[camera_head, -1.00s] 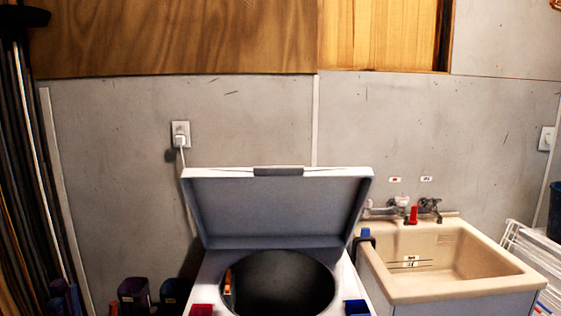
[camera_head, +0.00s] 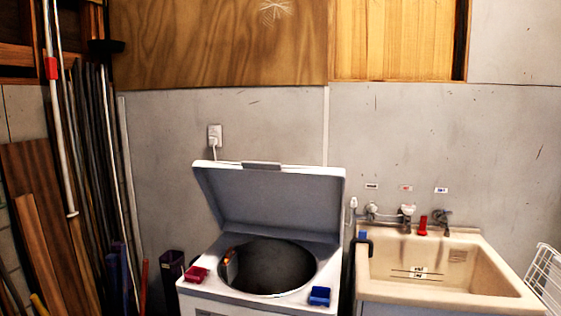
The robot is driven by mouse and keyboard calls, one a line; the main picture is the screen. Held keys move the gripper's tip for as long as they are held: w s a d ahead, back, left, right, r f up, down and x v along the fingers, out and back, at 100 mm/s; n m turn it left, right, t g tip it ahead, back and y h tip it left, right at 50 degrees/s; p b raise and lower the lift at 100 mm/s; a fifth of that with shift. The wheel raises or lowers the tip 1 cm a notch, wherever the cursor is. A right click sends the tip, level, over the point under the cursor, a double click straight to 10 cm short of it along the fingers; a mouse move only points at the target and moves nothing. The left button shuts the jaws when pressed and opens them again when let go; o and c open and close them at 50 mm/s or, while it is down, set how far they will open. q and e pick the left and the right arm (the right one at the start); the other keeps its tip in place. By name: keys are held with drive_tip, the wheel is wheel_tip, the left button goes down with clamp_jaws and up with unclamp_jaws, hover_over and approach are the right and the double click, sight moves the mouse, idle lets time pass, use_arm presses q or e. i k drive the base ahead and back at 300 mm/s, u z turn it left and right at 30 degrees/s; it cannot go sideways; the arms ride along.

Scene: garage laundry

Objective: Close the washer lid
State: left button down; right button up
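The washer (camera_head: 210,290) is a white top-loader in the middle of the head view. Its lid (camera_head: 275,203) stands open, raised and tilted back toward the wall, with a grey handle strip (camera_head: 262,166) along its upper edge. The round dark drum opening (camera_head: 275,268) is uncovered. A small orange and grey item shows at the drum's left rim. Neither of my grippers is in view.
A red object (camera_head: 195,274) and a blue object (camera_head: 320,296) sit on the washer's front corners. A beige sink (camera_head: 440,270) with taps stands close on the right. Boards and poles (camera_head: 100,170) lean at the left. A white wire rack (camera_head: 545,280) is at far right.

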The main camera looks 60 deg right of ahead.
sight(275, 199)
drive_tip(key=z, duration=0.2)
drive_tip(key=k, duration=0.3)
drive_tip(key=u, duration=0.95)
drive_tip(key=i, duration=0.1)
drive_tip(key=z, duration=2.8)
drive_tip(key=i, duration=1)
drive_tip(key=u, duration=0.15)
drive_tip(key=k, duration=0.9)
drive_tip(key=z, duration=0.2)
drive_tip(key=i, duration=0.9)
drive_tip(key=u, duration=0.05)
